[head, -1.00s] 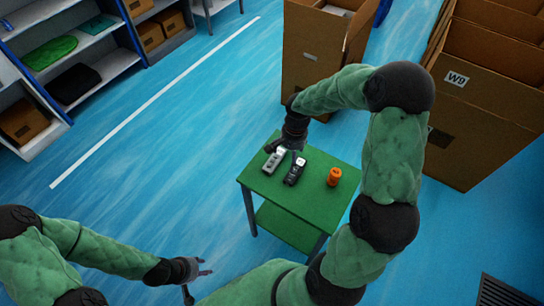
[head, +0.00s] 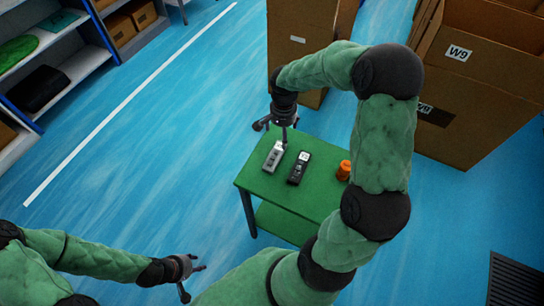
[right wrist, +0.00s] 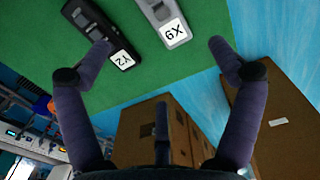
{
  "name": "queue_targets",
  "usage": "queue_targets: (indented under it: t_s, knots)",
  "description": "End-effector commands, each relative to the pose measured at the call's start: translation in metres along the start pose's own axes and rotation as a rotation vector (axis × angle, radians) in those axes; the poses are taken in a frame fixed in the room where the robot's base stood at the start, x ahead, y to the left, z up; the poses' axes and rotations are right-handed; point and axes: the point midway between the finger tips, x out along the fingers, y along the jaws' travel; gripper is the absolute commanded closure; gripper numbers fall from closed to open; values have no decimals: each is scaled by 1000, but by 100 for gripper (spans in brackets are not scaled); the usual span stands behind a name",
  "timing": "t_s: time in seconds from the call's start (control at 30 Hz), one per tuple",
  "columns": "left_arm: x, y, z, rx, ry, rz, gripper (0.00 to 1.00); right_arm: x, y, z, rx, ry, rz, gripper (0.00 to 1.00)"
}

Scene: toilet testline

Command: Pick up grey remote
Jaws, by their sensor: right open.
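The grey remote (head: 273,157) lies on the left part of the green table (head: 313,200). In the right wrist view the grey remote (right wrist: 157,12) shows at the top middle with a white label on its end, partly cut off by the frame. My right gripper (head: 274,133) is open and empty, above the table's far left edge, near the labelled end of the grey remote. In the right wrist view its spread fingers (right wrist: 161,44) have nothing between them. My left gripper (head: 195,283) is open and empty, low at the front, away from the table.
A black remote (head: 299,168) lies close to the right of the grey one; its labelled end is by the left finger in the wrist view (right wrist: 97,28). An orange bottle (head: 343,171) stands further right. Cardboard boxes (head: 295,50) stand behind the table. Floor on the left is clear.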

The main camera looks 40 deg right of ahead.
Motion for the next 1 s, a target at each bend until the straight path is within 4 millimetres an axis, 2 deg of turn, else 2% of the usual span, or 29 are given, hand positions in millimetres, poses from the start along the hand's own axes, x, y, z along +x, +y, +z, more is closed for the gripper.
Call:
queue_targets:
  t_s: [0.17,0.4,0.63,0.9,1.0]
  knots:
    - [4,-2,0,0,0,0,60,17,0,0,1,-1,1,8]
    - [13,-5,0,0,0,0,60,51,0,-1,-1,-1,0,8]
    - [16,-6,-1,0,0,0,60,65,-1,-2,1,-1,0,8]
    - [29,-10,-1,0,0,0,60,102,-4,-8,-1,-1,1,8]
    - [30,-11,-1,0,0,0,60,108,-4,-8,0,0,0,8]
